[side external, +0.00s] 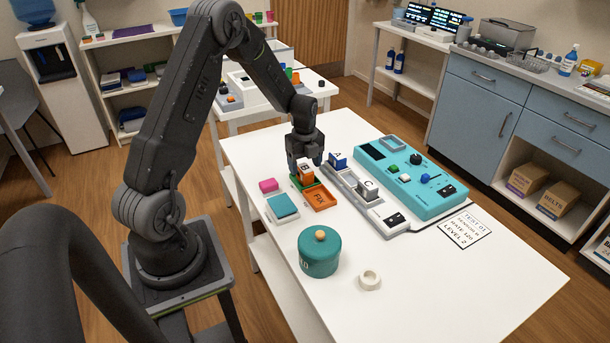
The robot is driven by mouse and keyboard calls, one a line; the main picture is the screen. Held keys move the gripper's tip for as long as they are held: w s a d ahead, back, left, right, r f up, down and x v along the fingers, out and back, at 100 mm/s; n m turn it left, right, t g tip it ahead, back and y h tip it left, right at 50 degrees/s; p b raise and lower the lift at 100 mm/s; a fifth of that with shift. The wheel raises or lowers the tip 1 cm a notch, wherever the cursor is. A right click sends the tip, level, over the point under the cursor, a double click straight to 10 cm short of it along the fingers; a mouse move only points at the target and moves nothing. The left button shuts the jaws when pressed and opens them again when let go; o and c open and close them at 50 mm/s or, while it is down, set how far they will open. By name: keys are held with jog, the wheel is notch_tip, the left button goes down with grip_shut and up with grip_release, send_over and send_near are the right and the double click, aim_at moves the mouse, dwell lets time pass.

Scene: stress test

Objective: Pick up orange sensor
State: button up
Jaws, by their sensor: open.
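The orange sensor (306,174) is a small block with a letter on its face that looks like B. It sits at a green-edged spot beside an orange tray, near the table's far left part. My gripper (305,162) points down with its open fingers around the upper part of the sensor. I cannot tell whether the fingers touch it. The gripper hides part of the sensor's top and back.
A grey rail (345,190) holds a blue block A (338,161) and a grey block C (367,188) close to the right. The orange tray (322,201), pink block (268,185) and teal pad (282,206) lie nearby.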

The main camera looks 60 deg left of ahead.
jog(key=shift+f, duration=1.2)
jog(key=c, duration=1.1)
jog(key=shift+o, duration=0.2)
jog(key=shift+r, duration=0.15)
